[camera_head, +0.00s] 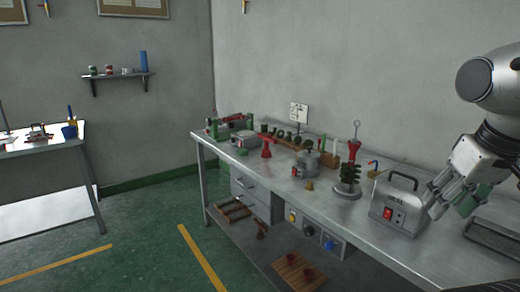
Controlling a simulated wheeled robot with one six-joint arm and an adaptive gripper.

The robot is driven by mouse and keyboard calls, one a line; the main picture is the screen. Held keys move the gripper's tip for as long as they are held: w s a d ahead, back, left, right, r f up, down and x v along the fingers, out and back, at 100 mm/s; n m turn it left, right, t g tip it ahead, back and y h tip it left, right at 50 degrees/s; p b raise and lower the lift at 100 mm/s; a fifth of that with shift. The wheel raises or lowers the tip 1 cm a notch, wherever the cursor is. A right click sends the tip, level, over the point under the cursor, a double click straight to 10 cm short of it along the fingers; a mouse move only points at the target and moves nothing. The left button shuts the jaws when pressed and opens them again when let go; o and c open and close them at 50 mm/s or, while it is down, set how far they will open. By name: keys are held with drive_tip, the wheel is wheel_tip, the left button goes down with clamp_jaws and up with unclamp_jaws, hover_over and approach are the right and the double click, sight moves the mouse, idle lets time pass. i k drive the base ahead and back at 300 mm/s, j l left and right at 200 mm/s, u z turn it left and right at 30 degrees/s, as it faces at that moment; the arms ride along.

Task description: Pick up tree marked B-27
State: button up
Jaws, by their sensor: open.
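A dark green wax tree (349,176) stands upright on a round grey base on the workbench, right of centre. A red piece (354,150) with a wire loop above it shows just behind the tree's top; I cannot tell whether they are joined. No B-27 mark is readable. My gripper (453,207) is at the right, open, with its fingers pointing down. It is apart from the tree, to its right and beside the grey machine. I see nothing held, though the area behind the fingers is partly hidden.
A grey machine with a handle and red switch (398,205) stands between the tree and my gripper. A lidded pot (308,163) and a red stand (266,148) are left of the tree. The bench (285,190) has bare room along its front edge. A dark tray (492,240) lies at the right.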

sight(349, 171)
drive_tip(key=i+j, duration=0.1)
drive_tip(key=j, duration=0.2)
drive_tip(key=i+j, duration=0.1)
drive_tip(key=j, duration=0.2)
drive_tip(key=i+j, duration=0.1)
drive_tip(key=j, duration=0.15)
drive_tip(key=i+j+z, duration=0.15)
drive_tip(key=j+z, duration=0.85)
drive_tip(key=j, duration=0.2)
drive_tip(key=z, duration=0.75)
